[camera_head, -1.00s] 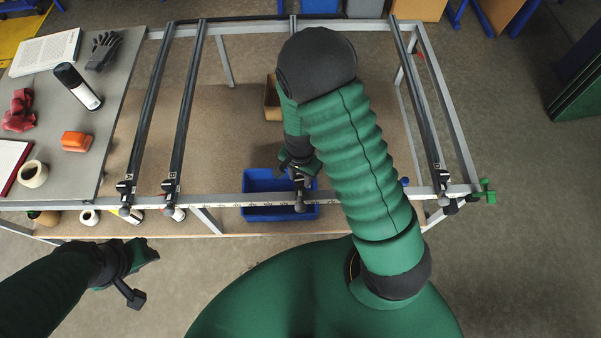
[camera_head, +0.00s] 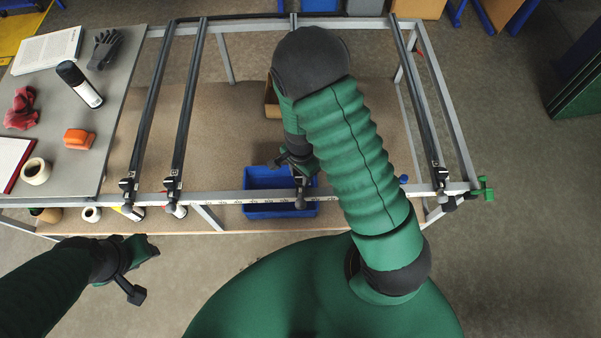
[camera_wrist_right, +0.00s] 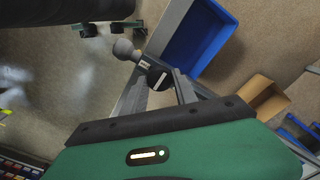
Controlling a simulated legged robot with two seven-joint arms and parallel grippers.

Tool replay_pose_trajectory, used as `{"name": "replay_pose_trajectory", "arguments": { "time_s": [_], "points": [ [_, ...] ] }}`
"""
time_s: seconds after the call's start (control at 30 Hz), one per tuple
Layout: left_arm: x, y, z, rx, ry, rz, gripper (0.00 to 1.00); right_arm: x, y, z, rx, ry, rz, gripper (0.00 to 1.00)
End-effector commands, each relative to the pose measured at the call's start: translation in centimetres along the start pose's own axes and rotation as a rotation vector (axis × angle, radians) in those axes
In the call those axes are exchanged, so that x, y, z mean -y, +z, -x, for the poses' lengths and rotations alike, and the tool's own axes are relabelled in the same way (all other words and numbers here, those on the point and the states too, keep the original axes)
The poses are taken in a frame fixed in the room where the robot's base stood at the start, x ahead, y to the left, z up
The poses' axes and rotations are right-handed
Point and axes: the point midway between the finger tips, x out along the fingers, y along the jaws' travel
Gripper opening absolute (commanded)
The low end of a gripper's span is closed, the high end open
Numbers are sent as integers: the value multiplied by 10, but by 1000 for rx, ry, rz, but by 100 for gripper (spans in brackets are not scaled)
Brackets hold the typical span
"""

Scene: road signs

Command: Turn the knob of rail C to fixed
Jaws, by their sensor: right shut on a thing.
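Rail C appears to be the third long rail from the left, mostly behind my right arm; its far end (camera_head: 294,22) shows in the head view. Its near end has a dark piece with a ball-tipped stem (camera_head: 300,204), over the front beam. My right gripper (camera_head: 298,172) is at that end. In the right wrist view the black knob (camera_wrist_right: 153,75) with a pale label lies just beyond the gripper body, and the ball (camera_wrist_right: 122,48) sticks out past it. The gripper is shut on the knob; the label is unreadable. My left gripper (camera_head: 140,268) is at the lower left, away from the frame, its jaws unclear.
Other rails stand left (camera_head: 150,105) and right (camera_head: 420,100). A blue bin (camera_head: 262,211) is below the front beam (camera_head: 235,198). A grey table (camera_head: 60,165) at left holds a spray can (camera_head: 78,84), glove (camera_head: 103,50) and orange block (camera_head: 79,139).

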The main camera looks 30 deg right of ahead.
Motion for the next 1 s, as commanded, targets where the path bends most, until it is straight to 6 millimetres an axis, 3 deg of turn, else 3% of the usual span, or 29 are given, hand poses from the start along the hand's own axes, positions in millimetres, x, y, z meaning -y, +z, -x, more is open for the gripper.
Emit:
{"name": "replay_pose_trajectory", "arguments": {
  "time_s": [0.03,0.2,0.57,0.67,1.0],
  "points": [
    [0,0,0,0,0,0,36,1,0,1,0,-2,-1,37],
    [0,0,0,0,0,0,36,1,0,0,0,-2,0,56],
    [0,0,0,0,0,0,36,2,-1,8,-2,-3,2,56],
    [0,0,1,0,0,0,36,2,-1,26,-3,-6,4,56],
    [0,-2,9,0,0,0,36,3,0,125,-2,-8,3,56]
  ]
}}
